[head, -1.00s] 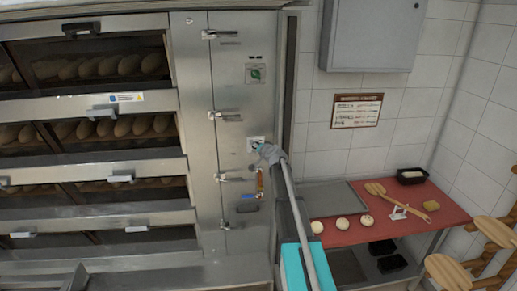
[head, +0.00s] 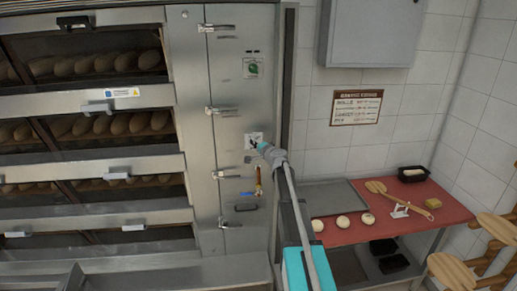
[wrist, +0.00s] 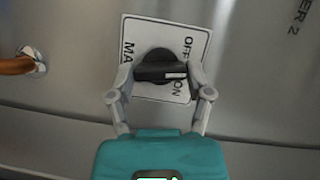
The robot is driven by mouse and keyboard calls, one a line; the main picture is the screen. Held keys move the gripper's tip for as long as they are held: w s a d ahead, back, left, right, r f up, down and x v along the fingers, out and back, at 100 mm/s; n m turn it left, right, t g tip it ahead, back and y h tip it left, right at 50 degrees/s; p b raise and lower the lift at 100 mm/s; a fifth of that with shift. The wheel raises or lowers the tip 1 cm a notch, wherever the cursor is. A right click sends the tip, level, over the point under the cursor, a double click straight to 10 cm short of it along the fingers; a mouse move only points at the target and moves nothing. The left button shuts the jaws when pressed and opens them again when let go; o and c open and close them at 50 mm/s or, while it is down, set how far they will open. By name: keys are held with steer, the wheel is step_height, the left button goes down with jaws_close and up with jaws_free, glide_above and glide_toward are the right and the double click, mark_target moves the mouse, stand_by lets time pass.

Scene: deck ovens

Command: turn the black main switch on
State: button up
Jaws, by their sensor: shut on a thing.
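The black main switch (wrist: 155,58) is a round knob with a raised bar, on a white plate (wrist: 145,27) marked MAIN, OFF and ON. In the wrist view my gripper (wrist: 160,77) has a finger at each end of the bar and is shut on it. The bar lies roughly across the picture, and its white mark is at the right, close to the word ON. In the head view the plate (head: 250,136) is on the steel oven panel, and my gripper (head: 262,147) partly hides the knob.
A green button plate (head: 253,68) is above. Bread-filled decks stand left. A red worktop (head: 385,222) with dough balls is at right.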

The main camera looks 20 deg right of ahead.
steer(key=m+b, duration=0.1)
steer(key=m, duration=0.1)
steer(key=m+t+b, duration=0.1)
steer(key=m, duration=0.1)
steer(key=m+t+b, duration=0.1)
steer(key=m+b, duration=0.1)
steer(key=shift+a+f, duration=0.1)
steer(key=shift+f, duration=0.2)
steer(key=m+t+b, duration=0.1)
steer(key=m, duration=0.2)
steer(key=m+t+h+b, duration=0.1)
steer(key=m, duration=0.1)
steer(key=shift+w+r+m, duration=0.1)
steer(key=shift+r+m, duration=0.05)
steer(key=shift+m, duration=0.25)
steer(key=shift+h, duration=0.4)
steer(key=o, duration=1.1)
steer(key=shift+o, duration=0.2)
